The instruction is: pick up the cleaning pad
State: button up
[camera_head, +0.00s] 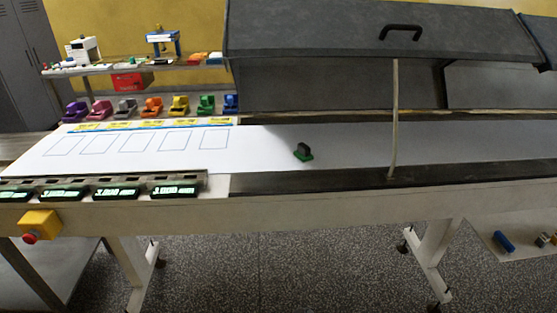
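The cleaning pad appears to be the small green pad with a dark handle (303,152) on top. The handle side faces up. My gripper does not show in this view.
A grey hood (320,40) with a black handle overhangs the belt, with a thin upright post (395,120) at its front. Displays (115,192) and a red emergency button (30,237) line the left front edge. The belt around the pad is clear.

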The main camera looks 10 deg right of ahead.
aim_at(303, 153)
jog(key=k, duration=0.3)
jog(key=z, duration=0.2)
jog(key=i, duration=0.85)
jog(key=z, duration=0.5)
